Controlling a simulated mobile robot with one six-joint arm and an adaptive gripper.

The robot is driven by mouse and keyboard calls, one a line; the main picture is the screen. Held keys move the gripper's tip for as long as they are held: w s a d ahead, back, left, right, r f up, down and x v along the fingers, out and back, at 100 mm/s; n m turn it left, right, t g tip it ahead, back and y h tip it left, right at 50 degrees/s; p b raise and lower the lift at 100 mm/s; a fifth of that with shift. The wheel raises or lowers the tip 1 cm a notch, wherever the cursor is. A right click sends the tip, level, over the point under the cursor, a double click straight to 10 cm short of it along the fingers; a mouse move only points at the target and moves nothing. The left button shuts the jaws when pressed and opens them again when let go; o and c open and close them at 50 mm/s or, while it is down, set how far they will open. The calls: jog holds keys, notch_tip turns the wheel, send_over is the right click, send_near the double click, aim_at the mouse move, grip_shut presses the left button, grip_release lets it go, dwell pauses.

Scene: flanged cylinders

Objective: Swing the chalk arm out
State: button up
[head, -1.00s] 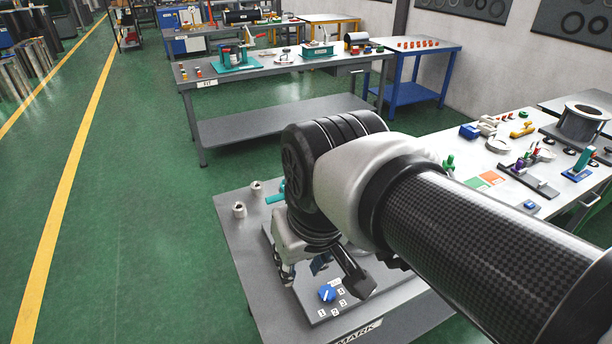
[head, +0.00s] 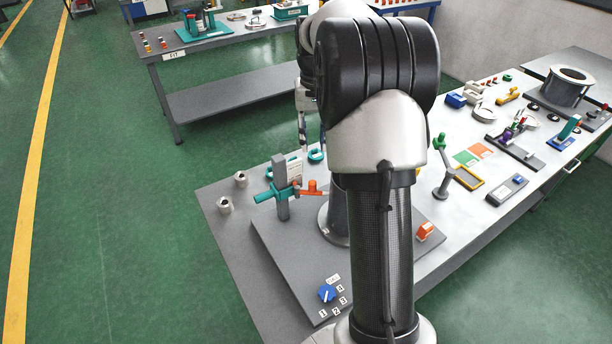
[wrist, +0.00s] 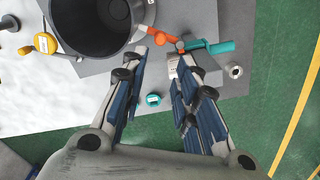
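The chalk arm appears to be the orange arm (head: 312,188) on a grey post (head: 281,205) with a teal bar (head: 266,196), left of the flanged cylinder (head: 338,222). In the wrist view the orange arm (wrist: 160,37) points at the rim of the dark open cylinder (wrist: 92,30), and the teal bar (wrist: 220,47) extends right. I cannot tell whether the orange tip touches the cylinder. My gripper (wrist: 162,62) is open and empty above the far edge of the bench, its fingertips just short of the post in that view. In the head view my arm partly hides the gripper and cylinder.
A blue dial (head: 327,293) with numbered tags sits on the plate's front corner. Grey nuts (head: 224,205) stand at the bench's left edge. A teal ring (wrist: 153,100) lies beneath the gripper. A green-knobbed lever (head: 442,170) stands right of my arm.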

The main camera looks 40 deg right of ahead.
aim_at(312, 182)
notch_tip(312, 182, down, 17)
jog(key=b, duration=0.3)
jog(key=shift+r, duration=0.1)
grip_shut()
dwell(0.3)
